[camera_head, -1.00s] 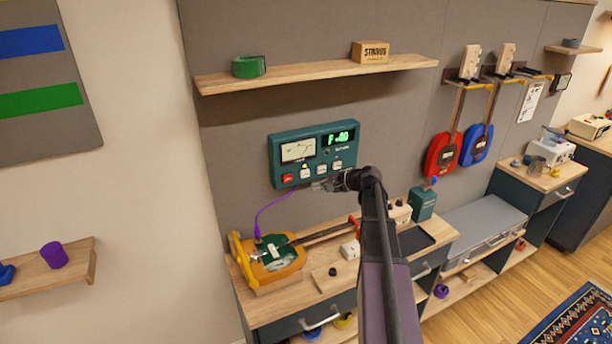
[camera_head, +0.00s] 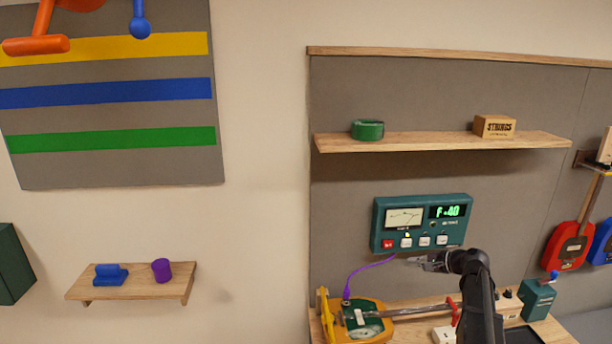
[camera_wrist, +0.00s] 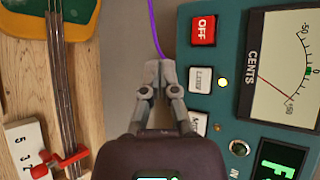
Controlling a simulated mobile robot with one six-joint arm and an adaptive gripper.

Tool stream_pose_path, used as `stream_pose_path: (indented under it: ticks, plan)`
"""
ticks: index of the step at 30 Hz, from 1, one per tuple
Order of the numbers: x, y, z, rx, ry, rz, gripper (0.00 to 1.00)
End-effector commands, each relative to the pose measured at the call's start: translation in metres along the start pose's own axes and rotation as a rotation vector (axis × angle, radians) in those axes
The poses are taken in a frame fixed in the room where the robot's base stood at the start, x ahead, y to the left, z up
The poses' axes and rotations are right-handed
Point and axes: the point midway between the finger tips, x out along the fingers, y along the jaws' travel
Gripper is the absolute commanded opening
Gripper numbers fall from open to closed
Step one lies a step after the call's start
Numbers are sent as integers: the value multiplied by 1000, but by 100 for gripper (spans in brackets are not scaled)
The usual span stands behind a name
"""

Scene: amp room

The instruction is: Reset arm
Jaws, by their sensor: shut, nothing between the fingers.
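My gripper (camera_head: 428,263) is shut and empty, raised just below the button row of the teal tuner box (camera_head: 376,226) on the wall panel. In the wrist view the closed fingertips (camera_wrist: 160,76) are beside the white buttons, and I cannot tell whether they touch the box. The tuner has a needle dial marked CENTS (camera_wrist: 285,80), a red OFF button (camera_wrist: 204,30), white buttons and a lit green display (camera_head: 446,211). A purple cable (camera_head: 368,266) runs from the tuner to the orange and green guitar (camera_head: 368,328) lying on the bench below.
The wooden bench (camera_head: 396,304) is under my arm. Above is a shelf (camera_head: 430,143) with green tape (camera_head: 367,130) and a STRINGS box (camera_head: 494,127). Red (camera_head: 566,250) and blue guitars hang at right. A small shelf (camera_head: 135,285) at left holds blue and purple items.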

Motion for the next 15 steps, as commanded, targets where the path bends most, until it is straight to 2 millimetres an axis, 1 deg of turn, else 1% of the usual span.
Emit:
stream_pose_path:
  ticks: [1, 5, 8, 9, 15]
  plan:
    - [6, 5, 11, -21, -7, 26, 0]
    - [23, 22, 42, -100, -29, 119, 0]
    - [38, 41, 72, -183, -52, 216, 0]
    - [43, 49, 84, -219, -63, 259, 0]
    - [61, 92, 144, -415, -120, 477, 0]
